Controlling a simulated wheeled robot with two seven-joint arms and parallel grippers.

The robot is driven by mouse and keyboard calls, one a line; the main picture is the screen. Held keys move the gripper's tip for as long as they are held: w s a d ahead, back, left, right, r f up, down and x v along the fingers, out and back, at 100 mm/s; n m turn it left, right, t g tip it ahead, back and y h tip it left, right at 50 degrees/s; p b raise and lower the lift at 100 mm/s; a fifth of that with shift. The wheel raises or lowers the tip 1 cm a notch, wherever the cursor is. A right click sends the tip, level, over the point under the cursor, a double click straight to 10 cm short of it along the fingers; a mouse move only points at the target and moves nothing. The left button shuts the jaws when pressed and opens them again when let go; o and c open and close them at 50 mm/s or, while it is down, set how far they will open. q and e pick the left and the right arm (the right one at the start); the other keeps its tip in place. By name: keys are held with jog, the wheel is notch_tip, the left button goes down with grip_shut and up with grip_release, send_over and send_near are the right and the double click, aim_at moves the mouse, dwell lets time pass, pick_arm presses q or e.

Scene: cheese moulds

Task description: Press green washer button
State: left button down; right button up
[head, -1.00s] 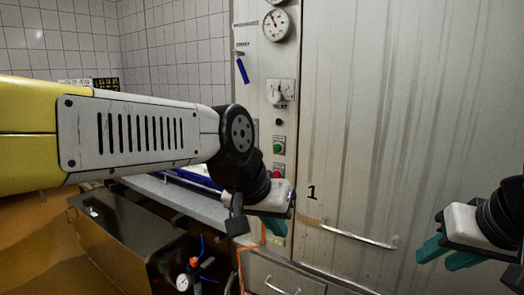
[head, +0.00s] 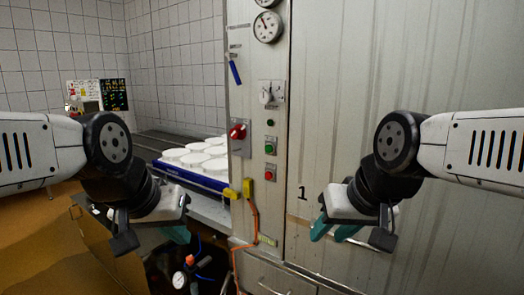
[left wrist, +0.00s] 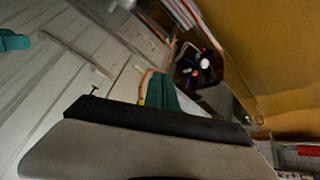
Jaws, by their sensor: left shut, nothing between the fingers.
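My left gripper (head: 178,235) is shut and empty, left of the buttons and lower, apart from the panel. Its teal fingers (left wrist: 160,92) show in the left wrist view. My right gripper (head: 333,231) looks open and empty, its teal fingers apart, to the right of and below the buttons, in front of the cabinet door. Neither gripper touches a button.
A red rotary switch (head: 238,132) is left of the green button. A selector switch (head: 271,93) and gauge (head: 268,27) are above. White moulds (head: 190,153) stand in a blue-edged tray behind my left arm. An orange cable (head: 254,222) hangs below the panel.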

aim_at(269, 149)
pick_arm(q)
jog(key=w+d+r+n+h, duration=0.1)
jog(key=w+d, duration=0.2)
jog(key=w, duration=0.7)
jog(key=w+d+r+n+h, duration=0.1)
jog(key=w+d, duration=0.3)
jog(key=w, duration=0.6)
jog(key=w+d+r+n+h, duration=0.1)
jog(key=w+d+r+h, duration=0.1)
jog(key=w, duration=0.9)
jog(key=shift+d+r, duration=0.35)
jog(key=shift+d, duration=0.45)
jog(key=shift+w+d, duration=0.1)
jog(key=shift+w, duration=0.05)
jog(key=w+d, duration=0.5)
jog(key=w, duration=0.2)
jog(key=shift+w+d, duration=0.25)
jog(key=shift+w, duration=0.05)
